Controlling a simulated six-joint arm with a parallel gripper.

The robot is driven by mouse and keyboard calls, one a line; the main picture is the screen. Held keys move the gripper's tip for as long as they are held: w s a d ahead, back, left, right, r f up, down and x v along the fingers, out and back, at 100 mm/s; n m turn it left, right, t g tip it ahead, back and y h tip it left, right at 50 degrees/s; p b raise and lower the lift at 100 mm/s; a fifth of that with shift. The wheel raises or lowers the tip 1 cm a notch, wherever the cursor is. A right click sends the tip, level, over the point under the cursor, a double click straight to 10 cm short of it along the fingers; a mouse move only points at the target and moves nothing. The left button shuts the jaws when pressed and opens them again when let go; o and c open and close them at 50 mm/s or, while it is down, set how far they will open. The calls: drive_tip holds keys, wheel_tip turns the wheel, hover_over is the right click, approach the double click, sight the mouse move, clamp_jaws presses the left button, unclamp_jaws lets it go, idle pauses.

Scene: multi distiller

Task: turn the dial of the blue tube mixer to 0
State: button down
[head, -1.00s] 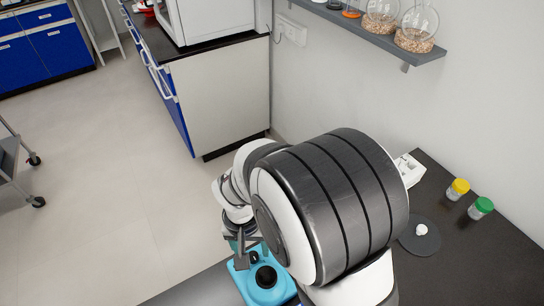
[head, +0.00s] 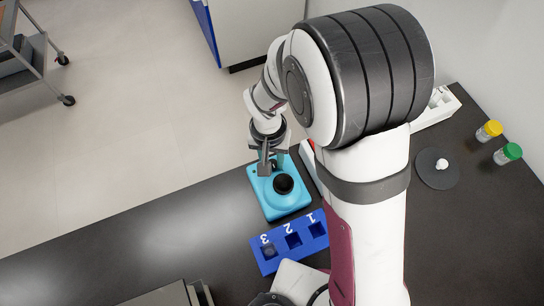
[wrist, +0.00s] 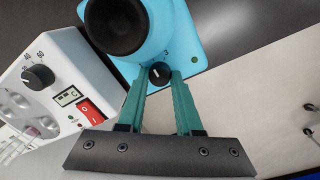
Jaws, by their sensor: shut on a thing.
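The blue tube mixer (head: 287,206) is light blue with a black cup on top and stands near the table's edge. It also shows in the wrist view (wrist: 188,38), with the black cup (wrist: 117,22) at upper left. Its dial (wrist: 160,73) is a small round black knob with a pale mark, on the side facing my gripper. A "3" is printed beside the dial; the other numbers are hidden or too small to read. My gripper (wrist: 160,78) is shut on the dial, one teal finger on each side. In the head view my gripper (head: 268,165) is at the mixer's far end.
A white device (wrist: 60,80) with a numbered knob and red switch stands beside the mixer. A blue rack (head: 272,262) numbered 1 to 3 is in front. Jars with yellow (head: 493,128) and green lids (head: 511,151) stand far right.

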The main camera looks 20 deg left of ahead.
drive_tip(key=n, duration=0.8)
drive_tip(key=shift+n, duration=0.3)
drive_tip(key=n, duration=0.4)
drive_tip(key=shift+s, duration=0.1)
drive_tip(key=shift+n+y, duration=0.3)
drive_tip(key=shift+n, duration=1.8)
